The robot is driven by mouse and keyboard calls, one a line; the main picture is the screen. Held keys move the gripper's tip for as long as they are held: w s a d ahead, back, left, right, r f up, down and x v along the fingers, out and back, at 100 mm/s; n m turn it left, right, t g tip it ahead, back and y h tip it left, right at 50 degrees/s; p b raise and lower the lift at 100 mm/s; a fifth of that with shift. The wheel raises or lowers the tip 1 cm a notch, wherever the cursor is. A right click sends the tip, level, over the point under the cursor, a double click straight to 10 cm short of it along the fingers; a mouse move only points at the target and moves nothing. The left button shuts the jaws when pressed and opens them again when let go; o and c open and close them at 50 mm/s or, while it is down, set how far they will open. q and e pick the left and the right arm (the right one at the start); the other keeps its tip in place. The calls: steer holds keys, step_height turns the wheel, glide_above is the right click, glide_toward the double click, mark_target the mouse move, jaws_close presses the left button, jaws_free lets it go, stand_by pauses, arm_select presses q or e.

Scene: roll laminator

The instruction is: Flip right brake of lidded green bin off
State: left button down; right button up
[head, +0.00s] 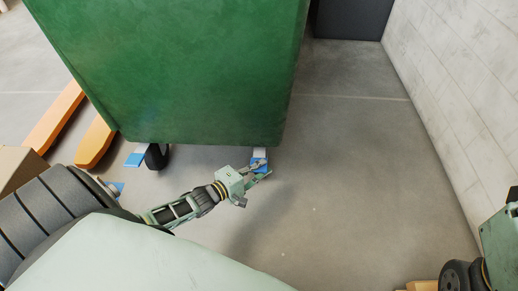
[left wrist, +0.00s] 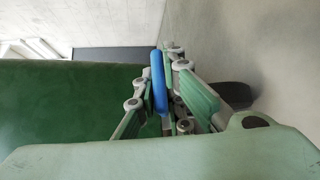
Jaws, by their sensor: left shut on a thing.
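The green bin (head: 190,70) stands on the floor, and its side also fills the left of the left wrist view (left wrist: 60,105). Its right brake (head: 259,156) is a blue pedal at the bin's lower right corner. My left gripper (head: 260,170) reaches it from the front. In the left wrist view the blue pedal (left wrist: 158,80) sits between the fingers, and the gripper is shut on it. The left brake (head: 135,159) is another blue pedal beside a black wheel (head: 156,156). The bin's lid is not in view. My right gripper is not visible.
Orange forks (head: 95,144) lie on the floor to the left of the bin, near a cardboard box (head: 20,170). A pale block wall (head: 450,90) runs along the right. The floor between bin and wall is clear.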

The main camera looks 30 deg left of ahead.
arm_select(q)
steer(key=shift+a+r, duration=0.1)
steer(key=c, duration=1.8)
jaws_free()
steer(key=shift+c, duration=0.2)
steer(key=v, duration=1.2)
